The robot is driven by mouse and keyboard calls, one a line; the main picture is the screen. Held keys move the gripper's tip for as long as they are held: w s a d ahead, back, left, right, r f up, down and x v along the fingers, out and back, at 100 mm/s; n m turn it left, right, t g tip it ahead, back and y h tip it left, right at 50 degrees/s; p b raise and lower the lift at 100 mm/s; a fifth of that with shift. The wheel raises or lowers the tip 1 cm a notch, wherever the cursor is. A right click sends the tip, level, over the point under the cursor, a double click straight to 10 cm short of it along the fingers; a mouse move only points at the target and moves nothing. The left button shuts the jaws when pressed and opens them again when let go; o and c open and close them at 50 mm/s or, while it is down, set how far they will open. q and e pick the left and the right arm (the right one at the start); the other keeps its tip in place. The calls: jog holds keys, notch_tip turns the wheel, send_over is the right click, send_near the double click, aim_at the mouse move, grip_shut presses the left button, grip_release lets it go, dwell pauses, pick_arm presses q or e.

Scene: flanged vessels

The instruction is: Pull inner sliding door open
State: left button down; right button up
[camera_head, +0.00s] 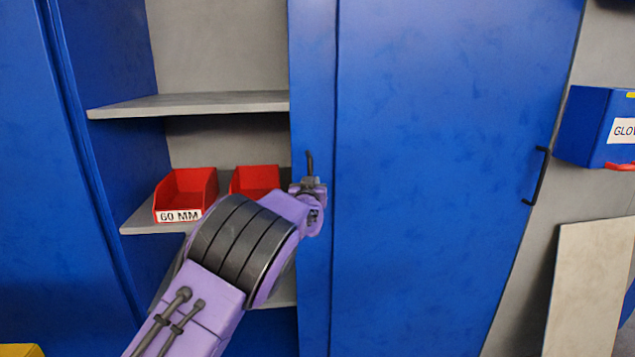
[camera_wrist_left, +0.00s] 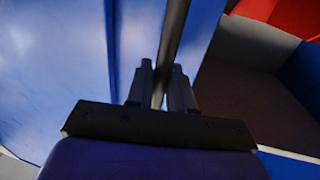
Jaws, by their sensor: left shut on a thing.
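The inner sliding door (camera_head: 312,70) is the narrow blue panel at the middle of the cabinet in the head view. Its left edge borders open shelves, and a wide blue door (camera_head: 440,150) covers its right side. A dark bar handle (camera_head: 309,160) stands on the inner door. My left gripper (camera_head: 310,182) is at this handle. In the left wrist view its two fingers (camera_wrist_left: 162,88) are shut around the handle bar (camera_wrist_left: 172,40), beside the blue door face (camera_wrist_left: 60,60). My right gripper is not in view.
Red bins (camera_head: 185,192) sit on the middle shelf (camera_head: 140,222), close to my left arm. An upper shelf (camera_head: 190,103) is empty. The wide door has a black handle (camera_head: 537,175) at right. A blue glove box (camera_head: 590,120) hangs on the wall beyond.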

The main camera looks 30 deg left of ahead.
pick_arm(q)
jog(key=shift+w+d+r, duration=0.15)
jog(key=shift+w+d, duration=0.05)
jog(key=shift+d, duration=0.05)
jog(key=c, duration=1.2)
grip_release()
jog(key=shift+o, duration=0.2)
jog(key=b+v, duration=0.2)
jog(key=v, duration=0.8)
jog(key=shift+s+b, duration=0.2)
jog(key=shift+b, duration=0.15)
